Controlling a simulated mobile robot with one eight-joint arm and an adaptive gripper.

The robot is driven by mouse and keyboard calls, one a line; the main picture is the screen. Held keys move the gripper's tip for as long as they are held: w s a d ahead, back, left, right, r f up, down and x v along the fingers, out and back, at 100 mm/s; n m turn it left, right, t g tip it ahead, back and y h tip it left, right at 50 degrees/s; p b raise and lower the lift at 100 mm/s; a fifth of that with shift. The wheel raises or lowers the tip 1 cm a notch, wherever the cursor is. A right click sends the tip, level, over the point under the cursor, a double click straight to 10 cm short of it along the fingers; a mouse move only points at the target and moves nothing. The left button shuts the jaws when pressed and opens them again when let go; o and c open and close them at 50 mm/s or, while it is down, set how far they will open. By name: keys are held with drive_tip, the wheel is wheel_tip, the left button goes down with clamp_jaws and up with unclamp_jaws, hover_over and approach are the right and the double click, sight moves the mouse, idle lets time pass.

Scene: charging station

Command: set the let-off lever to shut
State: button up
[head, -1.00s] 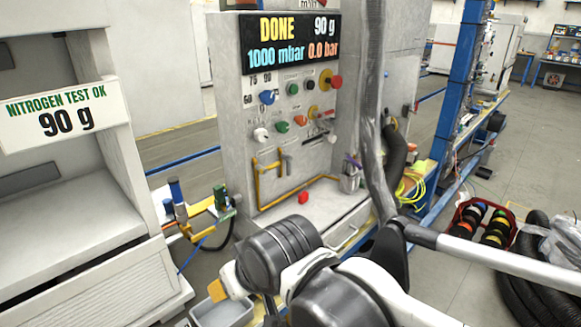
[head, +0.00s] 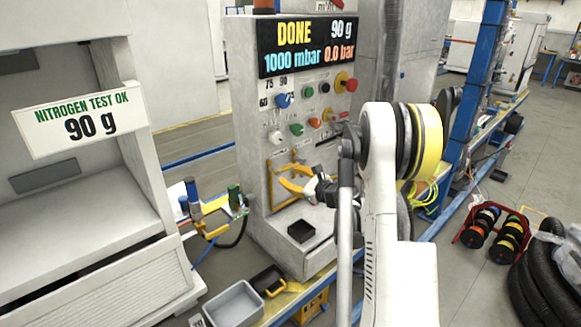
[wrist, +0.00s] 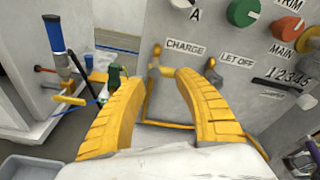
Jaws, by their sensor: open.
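The let-off lever (wrist: 212,69) is a grey handle under the LET OFF label on the panel in the wrist view. It is just beyond the tip of my right finger, which partly covers its lower area. In the head view my gripper (head: 284,177) is at the yellow pipework, and the let-off lever cannot be made out there. I cannot tell whether the right finger touches the lever.
Coloured knobs, such as the green knob (wrist: 243,12), sit above the levers. A small black tray (head: 301,231) is on the station's ledge. A blue-topped tool (wrist: 55,38) stands on the left. A grey bin (head: 234,306) is below. The screen (head: 306,44) reads DONE, 90 g.

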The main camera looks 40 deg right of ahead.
sight(302, 176)
drive_tip(key=s+d+f+m+t+h, duration=0.25)
drive_tip(key=d+f+m, duration=0.3)
drive_tip(key=d, duration=0.45)
drive_tip(key=shift+m+g, duration=0.35)
drive_tip(key=shift+m, duration=0.2)
drive_tip(key=w+b, duration=0.1)
drive_tip(key=w, duration=0.5)
drive_tip(key=w+b, duration=0.1)
drive_tip(key=w, duration=0.2)
drive_tip(key=shift+w+d+b, duration=0.1)
drive_tip(key=shift+d+b, duration=0.25)
drive_tip(key=shift+d, duration=0.05)
drive_tip(key=shift+w+r, duration=0.15)
drive_tip(key=shift+w, duration=0.15)
clamp_jaws()
